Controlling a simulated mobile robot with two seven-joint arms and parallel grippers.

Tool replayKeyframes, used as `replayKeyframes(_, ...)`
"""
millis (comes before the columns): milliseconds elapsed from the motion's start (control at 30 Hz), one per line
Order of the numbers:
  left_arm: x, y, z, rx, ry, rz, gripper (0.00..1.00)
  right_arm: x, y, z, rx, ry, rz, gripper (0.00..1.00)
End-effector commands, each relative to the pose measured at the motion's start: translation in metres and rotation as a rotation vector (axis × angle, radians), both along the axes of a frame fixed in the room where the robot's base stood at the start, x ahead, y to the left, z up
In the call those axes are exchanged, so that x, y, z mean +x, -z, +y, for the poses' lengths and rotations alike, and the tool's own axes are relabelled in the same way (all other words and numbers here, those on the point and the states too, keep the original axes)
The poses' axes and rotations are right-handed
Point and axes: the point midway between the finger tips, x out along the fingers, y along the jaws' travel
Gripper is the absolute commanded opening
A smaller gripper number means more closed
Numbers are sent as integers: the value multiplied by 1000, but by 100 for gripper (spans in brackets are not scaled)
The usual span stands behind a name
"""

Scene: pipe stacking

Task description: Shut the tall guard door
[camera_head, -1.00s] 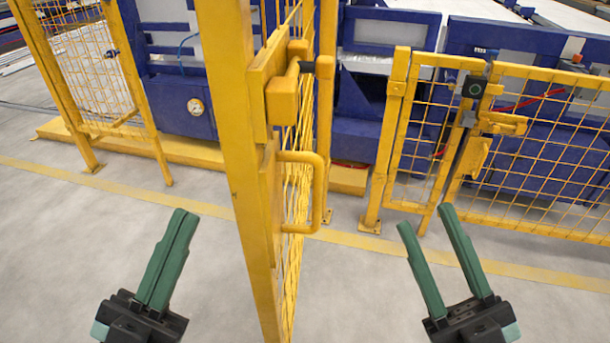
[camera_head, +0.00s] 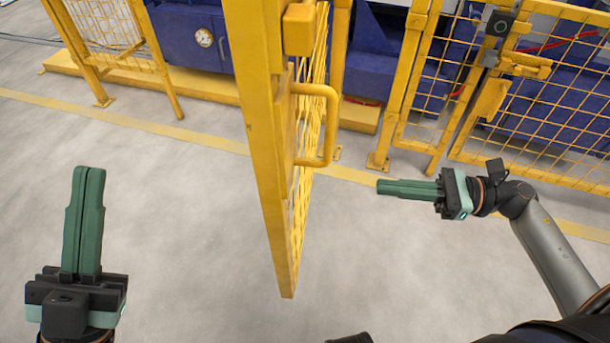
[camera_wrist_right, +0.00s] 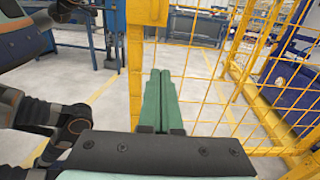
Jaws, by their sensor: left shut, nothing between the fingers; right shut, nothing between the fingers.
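The tall yellow guard door (camera_head: 262,130) stands open in the middle of the head view, seen nearly edge-on, with its frame edge toward me. Its yellow loop handle (camera_head: 331,125) sticks out to the right. My right gripper (camera_head: 380,188) is shut and empty, pointing left at the door from its right side, below the handle, with a gap between. In the right wrist view the shut fingers (camera_wrist_right: 158,78) point toward the yellow frame post and mesh (camera_wrist_right: 200,80). My left gripper (camera_head: 88,172) is shut and empty, left of the door and apart from it.
Another mesh panel (camera_head: 100,35) stands at the back left. Blue machinery (camera_head: 195,45) is behind. The grey floor (camera_head: 180,230) around the door is clear.

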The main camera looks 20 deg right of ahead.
Motion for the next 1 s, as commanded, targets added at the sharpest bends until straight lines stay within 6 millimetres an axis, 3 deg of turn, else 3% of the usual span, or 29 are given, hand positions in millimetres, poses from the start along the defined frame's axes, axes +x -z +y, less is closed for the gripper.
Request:
replayKeyframes(600, 0, -1, -1, 7, 5, -8, 0, 47, -2, 107, 9, -1, -1, 0)
replayKeyframes(800, 0, 0, -1, 10, 6, -8, 0, 53, -1, 121, 8, 0, 2, 0)
replayKeyframes(1000, 0, 0, -1, 10, 6, -8, 0, 54, -1, 122, 8, 1, 2, 0)
